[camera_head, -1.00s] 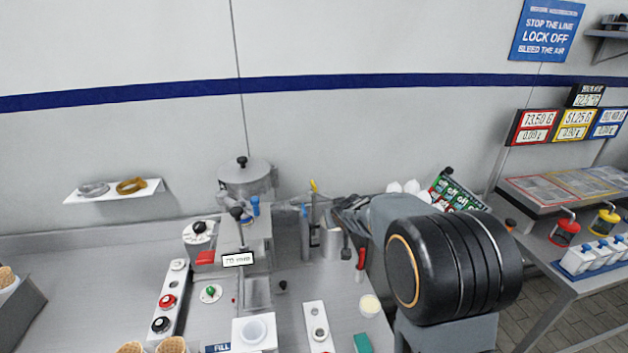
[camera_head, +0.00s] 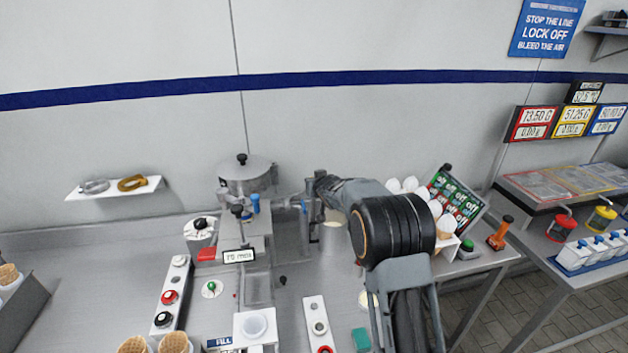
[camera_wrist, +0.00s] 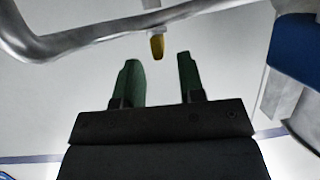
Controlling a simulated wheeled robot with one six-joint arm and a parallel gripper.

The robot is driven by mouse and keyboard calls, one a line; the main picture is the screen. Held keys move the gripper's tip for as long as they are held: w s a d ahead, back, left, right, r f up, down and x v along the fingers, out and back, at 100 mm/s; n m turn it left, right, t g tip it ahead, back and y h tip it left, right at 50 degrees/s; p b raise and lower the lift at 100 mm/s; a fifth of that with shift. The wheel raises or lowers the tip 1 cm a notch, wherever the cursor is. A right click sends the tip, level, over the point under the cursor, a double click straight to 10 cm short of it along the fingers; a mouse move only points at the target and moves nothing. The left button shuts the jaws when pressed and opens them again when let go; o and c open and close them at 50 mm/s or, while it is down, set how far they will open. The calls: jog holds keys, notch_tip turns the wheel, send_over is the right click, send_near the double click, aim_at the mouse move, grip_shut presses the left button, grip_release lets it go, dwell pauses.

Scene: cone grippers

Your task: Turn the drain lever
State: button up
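No label marks the drain lever, so I cannot tell for sure which part it is. In the wrist view a small yellow-tipped handle (camera_wrist: 157,46) hangs below a bent metal pipe (camera_wrist: 90,42). My gripper (camera_wrist: 158,60) is open, its two dark green fingers apart. The yellow tip lies in line with the gap, just beyond the fingertips, and appears untouched. In the head view my gripper (camera_head: 319,181) is beside the steel machine (camera_head: 257,238), to the right of its blue handle (camera_head: 304,206). The yellow handle is hidden there.
A lidded steel pot (camera_head: 246,174) stands on the machine. A metal cup (camera_head: 332,238) stands below my gripper. Cones in a holder (camera_head: 446,243) and a green-labelled board (camera_head: 457,202) are at right. A blue part (camera_wrist: 295,50) fills the wrist view's upper right.

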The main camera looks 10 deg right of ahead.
jog(key=shift+p+x, duration=0.4)
jog(key=shift+x, duration=1.3)
jog(key=shift+c, duration=0.3)
grip_shut()
